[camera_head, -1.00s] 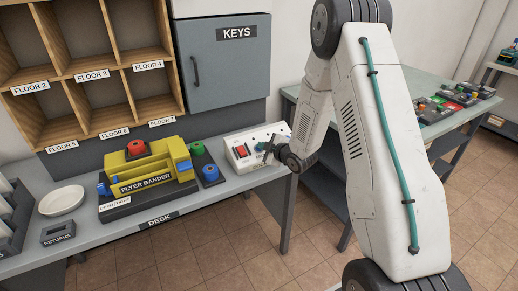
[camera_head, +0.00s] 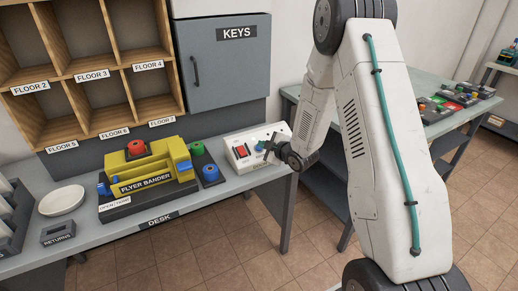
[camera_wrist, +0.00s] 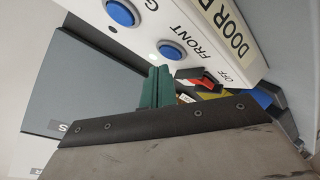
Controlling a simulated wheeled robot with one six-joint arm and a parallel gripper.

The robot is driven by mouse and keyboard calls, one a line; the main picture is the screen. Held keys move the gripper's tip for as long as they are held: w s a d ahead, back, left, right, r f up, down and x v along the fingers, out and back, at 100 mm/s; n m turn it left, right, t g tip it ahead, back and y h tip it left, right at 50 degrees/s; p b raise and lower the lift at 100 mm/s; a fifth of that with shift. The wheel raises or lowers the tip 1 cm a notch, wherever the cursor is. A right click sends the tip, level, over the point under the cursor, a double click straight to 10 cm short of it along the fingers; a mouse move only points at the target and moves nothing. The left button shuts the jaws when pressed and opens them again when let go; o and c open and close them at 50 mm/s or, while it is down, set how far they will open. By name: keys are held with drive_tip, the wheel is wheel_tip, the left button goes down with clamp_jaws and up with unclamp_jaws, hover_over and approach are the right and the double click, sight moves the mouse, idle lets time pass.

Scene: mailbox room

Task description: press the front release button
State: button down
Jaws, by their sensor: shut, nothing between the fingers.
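A white control box (camera_head: 229,142) with a door label stands at the right end of the desk. In the wrist view its blue front button (camera_wrist: 171,50) sits beside the word FRONT. Another blue button (camera_wrist: 122,12) sits beside a label starting with G. My gripper (camera_wrist: 155,72) is shut and empty; its teal fingertips are just below the front button in the picture. I cannot tell whether they touch the box. In the head view my gripper (camera_head: 268,147) is over the right part of the box and hides some of its controls.
A red switch (camera_head: 241,151) marked OFF is on the same box, near my fingers. A yellow flyer bander (camera_head: 150,172) and red, green and blue buttons stand to the left. The grey key cabinet (camera_head: 225,75) is behind. A second table (camera_head: 400,92) is at the right.

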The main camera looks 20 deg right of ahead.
drive_tip(key=shift+r, duration=0.1)
drive_tip(key=r, duration=0.1)
drive_tip(key=s+r, duration=0.1)
drive_tip(key=r, duration=0.1)
drive_tip(key=s+r, duration=0.1)
drive_tip(key=shift+s+d+r, duration=0.1)
drive_tip(key=shift+s+r, duration=0.05)
drive_tip(key=shift+r, duration=0.05)
idle(0.4)
idle(0.5)
